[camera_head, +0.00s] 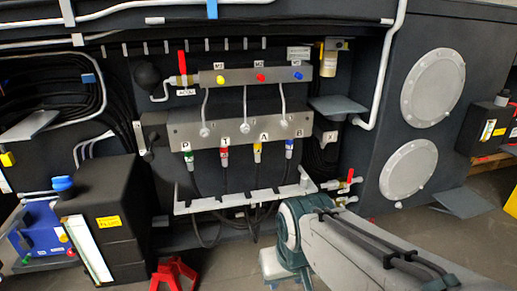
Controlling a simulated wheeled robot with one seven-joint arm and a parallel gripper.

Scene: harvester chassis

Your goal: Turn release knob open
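No part is labelled as a release knob, so I cannot tell which one it is. A grey manifold bar (257,77) on the dark chassis wall bears a yellow knob (221,80), a red knob (260,77) and a blue knob (297,76). A red-handled valve (182,68) stands upright at the bar's left. Another red-handled valve (349,181) sits at the lower right of the panel. My arm reaches in from the lower right, its joint below the panel. My gripper's fingers do not show.
Hoses with coloured couplings hang from a lower plate (240,129) above a grey bracket (245,197). A black tank (100,220) with a blue cap stands at left. A red stand (174,275) is on the floor. Round covers (433,88) are at right.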

